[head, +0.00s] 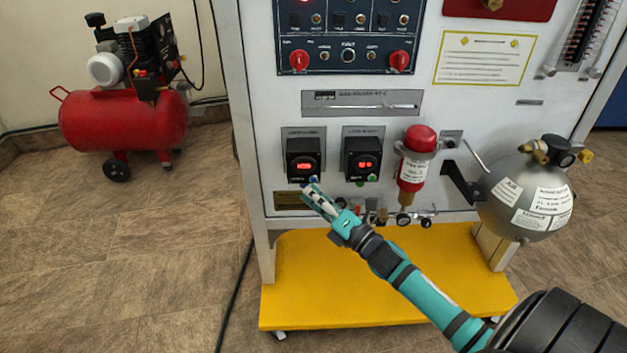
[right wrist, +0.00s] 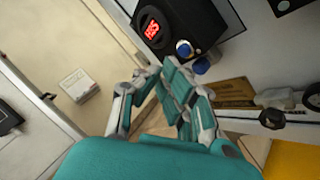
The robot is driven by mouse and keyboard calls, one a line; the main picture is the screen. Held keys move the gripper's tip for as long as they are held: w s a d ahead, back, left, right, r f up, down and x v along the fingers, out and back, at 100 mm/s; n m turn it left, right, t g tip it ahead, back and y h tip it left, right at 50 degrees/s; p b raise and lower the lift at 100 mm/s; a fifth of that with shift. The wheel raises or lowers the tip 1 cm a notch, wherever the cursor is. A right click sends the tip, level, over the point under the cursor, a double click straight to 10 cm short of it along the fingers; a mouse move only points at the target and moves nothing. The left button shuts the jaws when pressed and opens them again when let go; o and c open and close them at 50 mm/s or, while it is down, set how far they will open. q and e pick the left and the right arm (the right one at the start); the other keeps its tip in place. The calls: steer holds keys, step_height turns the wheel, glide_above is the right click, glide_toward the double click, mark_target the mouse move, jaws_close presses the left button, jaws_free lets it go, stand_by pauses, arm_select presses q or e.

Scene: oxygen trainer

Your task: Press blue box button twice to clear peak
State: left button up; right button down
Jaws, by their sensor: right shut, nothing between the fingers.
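The blue-button box is the left black box (head: 304,158) with a red lit display, mounted low on the white panel. In the head view, its blue button (head: 315,179) is partly hidden at the lower right corner, just above my right gripper's tips. My right gripper (head: 310,188) is shut and empty, close below the box. In the right wrist view, the box (right wrist: 205,20) has a blue knob-like button (right wrist: 184,48), with a second blue part beside it. The gripper tips (right wrist: 157,70) are near the button; I cannot tell whether they touch. My left gripper is out of view.
A similar black box (head: 363,157) with a green button stands to the right. Further right are a red cylinder (head: 416,165) and a grey tank (head: 525,205). A yellow base (head: 370,300) juts out below. A red compressor (head: 125,120) stands on the left floor.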

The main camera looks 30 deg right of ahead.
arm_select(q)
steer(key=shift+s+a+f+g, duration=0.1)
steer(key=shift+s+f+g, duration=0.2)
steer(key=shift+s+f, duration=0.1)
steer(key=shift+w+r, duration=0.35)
arm_select(e)
steer(key=shift+w+d, duration=0.25)
steer(key=shift+w, duration=0.1)
